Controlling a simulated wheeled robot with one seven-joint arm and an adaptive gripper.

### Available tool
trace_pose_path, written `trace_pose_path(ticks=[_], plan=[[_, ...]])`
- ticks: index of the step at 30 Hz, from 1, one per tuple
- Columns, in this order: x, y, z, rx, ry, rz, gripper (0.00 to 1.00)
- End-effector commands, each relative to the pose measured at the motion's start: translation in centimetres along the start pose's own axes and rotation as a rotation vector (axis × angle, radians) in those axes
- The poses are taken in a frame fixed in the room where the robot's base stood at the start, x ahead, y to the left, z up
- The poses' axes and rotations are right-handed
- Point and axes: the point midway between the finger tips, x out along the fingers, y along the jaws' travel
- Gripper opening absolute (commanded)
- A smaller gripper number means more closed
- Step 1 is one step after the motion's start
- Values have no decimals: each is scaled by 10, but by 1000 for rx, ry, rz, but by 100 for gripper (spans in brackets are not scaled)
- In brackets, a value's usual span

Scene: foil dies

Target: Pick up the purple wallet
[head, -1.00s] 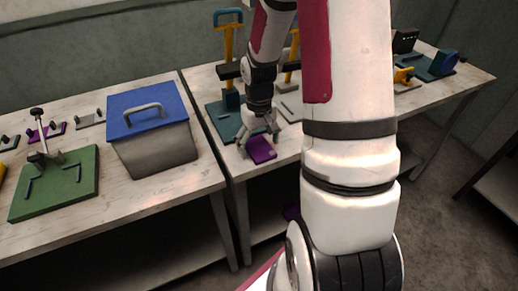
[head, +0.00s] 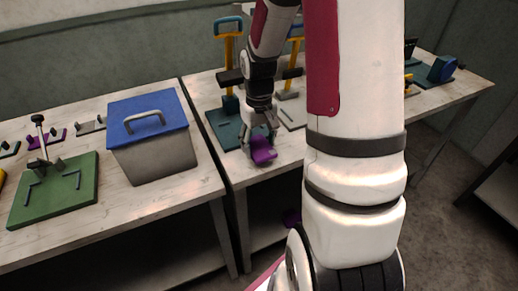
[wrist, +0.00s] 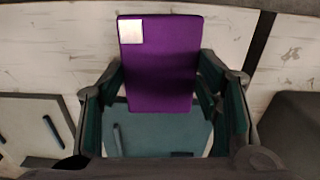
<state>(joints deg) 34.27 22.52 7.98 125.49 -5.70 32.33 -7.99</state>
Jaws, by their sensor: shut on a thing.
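The purple wallet (head: 263,150) is a flat purple rectangle at the front edge of the right-hand table in the head view. In the wrist view the wallet (wrist: 160,65) shows a white square at its upper left corner. My gripper (head: 260,142) is shut on the wallet, with a finger at each side of its lower part in the wrist view (wrist: 163,98). Whether the wallet is clear of the tabletop is hard to tell.
A teal base plate (head: 222,128) with a yellow-handled press lies behind the wallet. A grey box with a blue lid (head: 150,125) stands on the left table, beside a green plate (head: 80,190). A gap separates the two tables. My arm hides part of the right table.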

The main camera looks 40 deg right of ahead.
Motion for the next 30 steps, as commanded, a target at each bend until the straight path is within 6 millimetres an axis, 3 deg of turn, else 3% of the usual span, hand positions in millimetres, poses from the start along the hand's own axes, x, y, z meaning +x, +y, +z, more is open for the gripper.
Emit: trace_pose_path(ticks=[12, 20, 30], plan=[[-12, -2, 89, 2, 1, 1, 25], [-16, -3, 136, 2, 1, 1, 25], [-21, -2, 142, -1, -3, 1, 25]])
